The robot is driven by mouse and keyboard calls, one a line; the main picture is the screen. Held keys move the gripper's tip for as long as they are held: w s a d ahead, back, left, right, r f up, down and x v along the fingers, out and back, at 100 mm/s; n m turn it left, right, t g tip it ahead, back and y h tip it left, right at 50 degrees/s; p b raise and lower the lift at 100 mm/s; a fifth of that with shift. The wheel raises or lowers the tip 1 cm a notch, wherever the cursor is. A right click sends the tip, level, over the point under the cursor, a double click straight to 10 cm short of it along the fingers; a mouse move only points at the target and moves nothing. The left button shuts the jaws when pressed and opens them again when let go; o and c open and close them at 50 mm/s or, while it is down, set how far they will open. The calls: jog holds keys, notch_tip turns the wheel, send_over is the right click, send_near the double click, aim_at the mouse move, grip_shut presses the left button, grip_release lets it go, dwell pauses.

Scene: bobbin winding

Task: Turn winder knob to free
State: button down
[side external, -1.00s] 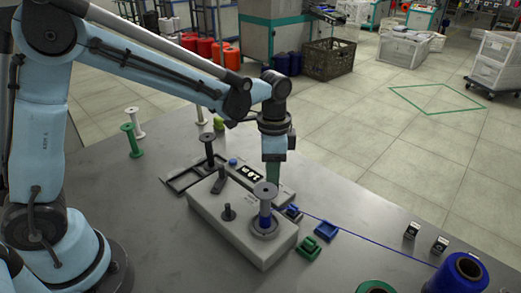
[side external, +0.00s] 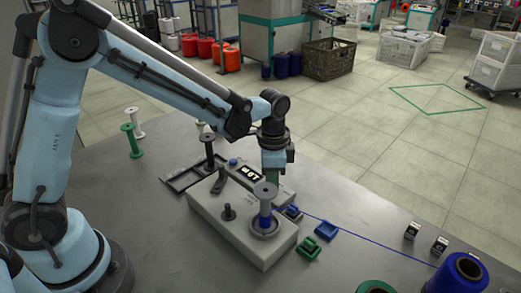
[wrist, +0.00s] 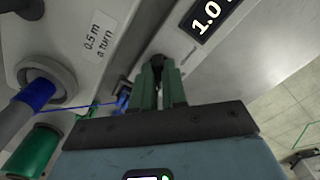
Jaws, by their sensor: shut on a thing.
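The winder (side external: 232,238) is a pale grey box on the table. A bobbin with a grey flange (side external: 265,188) and blue thread (side external: 265,207) stands on it. In the wrist view, the dark knob (wrist: 157,60) shows only its top, between the green fingers of my gripper (wrist: 158,78). My gripper is shut on it, beside the winder's display (wrist: 208,18), which reads 1.0 with the rest cut off. In the side view, the bobbin flange hides the fingertips and knob; my gripper (side external: 272,174) points down behind it. The knob's pointer and its markings cannot be read.
A blue thread runs from the winder to a large blue cone (side external: 460,275) at the lower right. A green clip (side external: 306,247) and a blue clip (side external: 325,231) lie right of the winder. A dark lever (side external: 219,181) and a dark post (side external: 229,212) stand on it.

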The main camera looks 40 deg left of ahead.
jog(key=shift+n, duration=0.3)
jog(key=n, duration=0.4)
jog(key=shift+n, duration=2)
jog(key=c, duration=1.2)
grip_release()
jog(key=shift+o, duration=0.2)
jog(key=shift+r, duration=0.1)
notch_tip(320, 180, up, 12)
